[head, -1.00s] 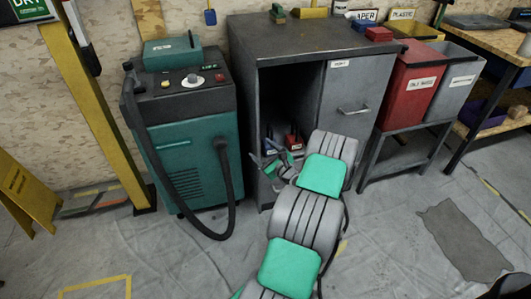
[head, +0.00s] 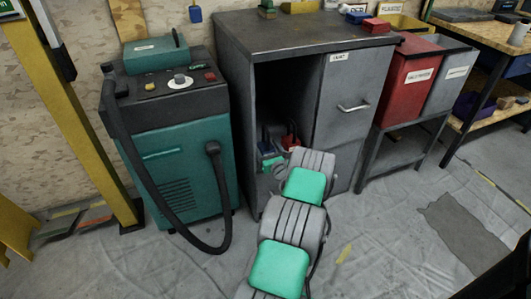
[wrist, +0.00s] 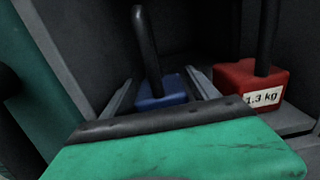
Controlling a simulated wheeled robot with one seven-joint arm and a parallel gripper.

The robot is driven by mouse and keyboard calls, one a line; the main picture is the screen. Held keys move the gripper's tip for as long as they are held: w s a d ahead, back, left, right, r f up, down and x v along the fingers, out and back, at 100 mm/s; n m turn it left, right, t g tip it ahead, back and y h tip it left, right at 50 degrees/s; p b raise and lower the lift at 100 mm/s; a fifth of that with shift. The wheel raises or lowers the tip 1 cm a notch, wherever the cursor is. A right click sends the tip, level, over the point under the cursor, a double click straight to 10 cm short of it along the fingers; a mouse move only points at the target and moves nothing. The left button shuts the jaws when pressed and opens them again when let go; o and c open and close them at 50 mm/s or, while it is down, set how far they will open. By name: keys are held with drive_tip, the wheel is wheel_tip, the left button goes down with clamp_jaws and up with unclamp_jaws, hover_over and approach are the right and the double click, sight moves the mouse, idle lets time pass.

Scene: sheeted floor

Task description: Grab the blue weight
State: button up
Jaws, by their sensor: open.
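The blue weight (wrist: 163,94) stands in the open compartment of the grey cabinet, with a dark upright handle on top. In the wrist view my gripper (wrist: 160,88) is open, with one finger on each side of the blue weight; I cannot tell whether they touch it. The weight's lower front is hidden behind my gripper's body. In the head view the blue weight (head: 266,146) shows small inside the compartment, and my arm hides most of my gripper.
A red weight (wrist: 250,84) marked 1.3 kg stands close to the right of the blue one. The cabinet (head: 232,110) has side walls around the opening and a closed door on the right. A teal machine (head: 180,170) with a hose stands to the left.

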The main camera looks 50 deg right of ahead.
sight(264, 141)
drive_tip(key=x, duration=0.3)
drive_tip(key=shift+w+d+b, duration=0.1)
drive_tip(key=shift+b, duration=0.2)
clamp_jaws()
idle(0.4)
drive_tip(key=shift+r, duration=0.25)
